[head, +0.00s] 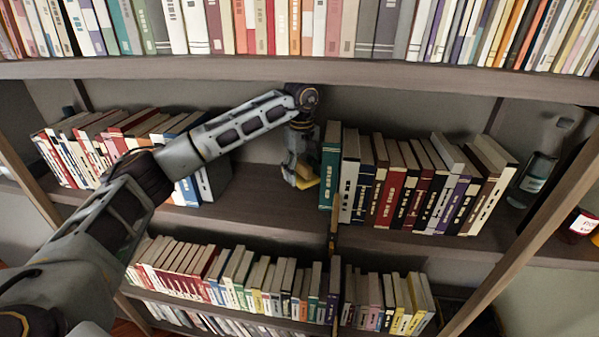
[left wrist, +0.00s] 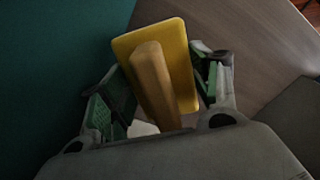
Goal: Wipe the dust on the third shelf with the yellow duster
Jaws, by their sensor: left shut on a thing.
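The yellow duster (left wrist: 178,58) has a flat yellow pad and a tan handle. My left gripper (left wrist: 160,95) is shut on the duster's handle, with a green-lined finger on each side in the left wrist view. In the head view, my left gripper (head: 299,172) reaches down into the gap between two rows of books, with the duster (head: 306,183) low at the shelf board (head: 262,205). It is close to the left side of a teal book. I cannot tell whether the pad touches the board. No dust is clearly visible.
The teal book (head: 329,165) starts a row of upright books on the right. Another row (head: 85,150) stands at the left, ending in a dark grey book (head: 212,178). The board between the rows is bare.

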